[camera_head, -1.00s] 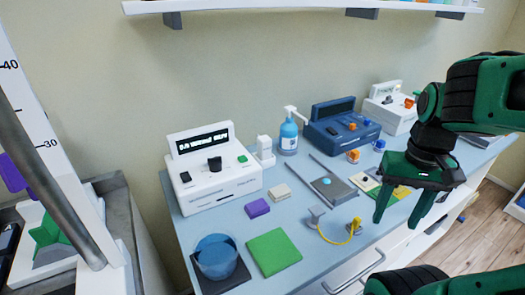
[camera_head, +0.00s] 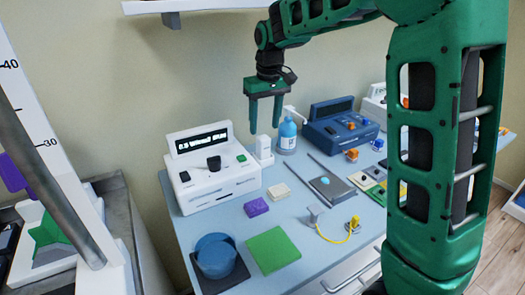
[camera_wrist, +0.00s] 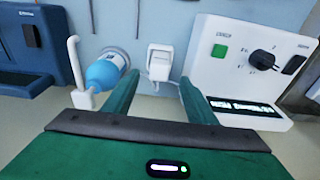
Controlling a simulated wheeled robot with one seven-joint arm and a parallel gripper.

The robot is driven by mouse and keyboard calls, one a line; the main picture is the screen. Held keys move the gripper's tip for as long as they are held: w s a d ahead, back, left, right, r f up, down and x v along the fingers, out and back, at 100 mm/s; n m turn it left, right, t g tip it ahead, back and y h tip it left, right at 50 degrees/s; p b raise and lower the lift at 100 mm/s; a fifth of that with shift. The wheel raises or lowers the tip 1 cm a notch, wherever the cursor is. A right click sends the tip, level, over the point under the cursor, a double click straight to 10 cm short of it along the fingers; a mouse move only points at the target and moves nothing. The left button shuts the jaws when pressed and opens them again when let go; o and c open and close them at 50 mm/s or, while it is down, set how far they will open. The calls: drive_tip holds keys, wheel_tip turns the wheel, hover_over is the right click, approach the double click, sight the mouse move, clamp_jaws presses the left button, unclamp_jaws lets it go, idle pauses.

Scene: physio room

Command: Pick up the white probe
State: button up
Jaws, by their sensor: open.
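The white probe (camera_head: 264,145) stands upright in a small white holder between the white device and the blue bottle. It also shows in the wrist view (camera_wrist: 159,58), centred ahead of my fingers. My gripper (camera_head: 265,129) is open and points down just above the probe, fingers empty. In the wrist view my gripper's fingers (camera_wrist: 160,85) sit to either side of the probe, apart from it. The probe's lower part is hidden in the holder.
The white device (camera_head: 212,180) stands close on the left. A blue device (camera_head: 338,126) is further right. A purple block (camera_head: 256,207) and green pad (camera_head: 273,250) lie in front.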

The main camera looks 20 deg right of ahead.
sight(263, 137)
drive_tip(key=shift+w+a+f, duration=0.3)
drive_tip(key=shift+f, duration=0.4)
drive_tip(key=shift+w+d+f, duration=0.15)
drive_tip(key=shift+w+f, duration=0.05)
drive_tip(key=shift+f, duration=1.35)
drive_tip(key=shift+w+d+f, duration=0.1)
drive_tip(key=shift+w+f, duration=0.05)
drive_tip(key=shift+f, duration=1.4)
drive_tip(key=shift+c, duration=0.7)
drive_tip(key=c, duration=1)
